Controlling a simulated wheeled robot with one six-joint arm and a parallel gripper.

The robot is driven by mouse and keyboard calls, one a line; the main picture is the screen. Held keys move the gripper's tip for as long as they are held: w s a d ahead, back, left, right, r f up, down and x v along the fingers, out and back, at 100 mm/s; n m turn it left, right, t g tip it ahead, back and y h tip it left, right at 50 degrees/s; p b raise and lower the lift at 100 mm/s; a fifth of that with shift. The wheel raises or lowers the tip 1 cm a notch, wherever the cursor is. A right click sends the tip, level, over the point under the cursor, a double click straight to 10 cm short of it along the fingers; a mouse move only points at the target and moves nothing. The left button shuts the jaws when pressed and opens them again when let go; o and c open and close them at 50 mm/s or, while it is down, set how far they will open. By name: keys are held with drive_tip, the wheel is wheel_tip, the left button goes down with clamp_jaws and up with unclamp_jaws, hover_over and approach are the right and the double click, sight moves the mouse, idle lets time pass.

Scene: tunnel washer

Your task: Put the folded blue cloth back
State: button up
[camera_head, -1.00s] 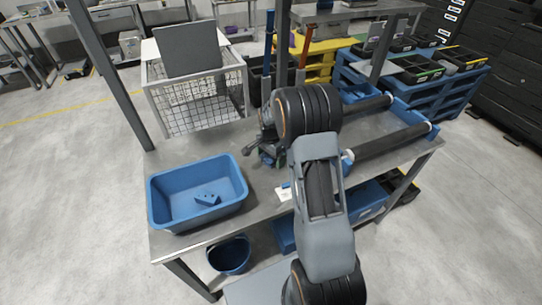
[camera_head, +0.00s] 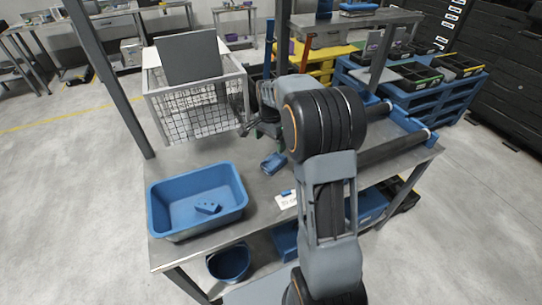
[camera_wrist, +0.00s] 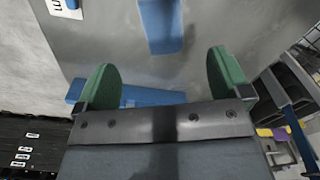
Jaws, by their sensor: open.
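The folded blue cloth (camera_head: 273,163) lies on the grey metal table, left of my arm in the head view. A blue piece that appears to be this cloth (camera_wrist: 160,25) shows at the top of the wrist view, beyond the fingertips. My gripper (camera_wrist: 165,80) has its two green fingers wide apart, with nothing held between them. In the head view my gripper (camera_head: 252,131) is small and partly hidden, raised above the table behind the cloth.
A blue tub (camera_head: 160,218) holding a small blue item (camera_head: 208,207) stands at the table's left. A white wire basket (camera_head: 195,108) with a grey panel is behind it. A white label (camera_head: 286,200) lies near the cloth. Dark rollers (camera_head: 395,150) occupy the right side.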

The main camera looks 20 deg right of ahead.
drive_tip(key=s+a+r+n+t, duration=0.1)
drive_tip(key=s+a+n, duration=0.3)
drive_tip(key=s, duration=0.7)
drive_tip(key=s+a+r+n+t, duration=0.2)
drive_tip(key=s+a+r+n, duration=0.2)
drive_tip(key=s+n, duration=0.5)
drive_tip(key=shift+s+a, duration=0.7)
drive_tip(key=shift+s, duration=0.2)
drive_tip(key=shift+r, duration=0.15)
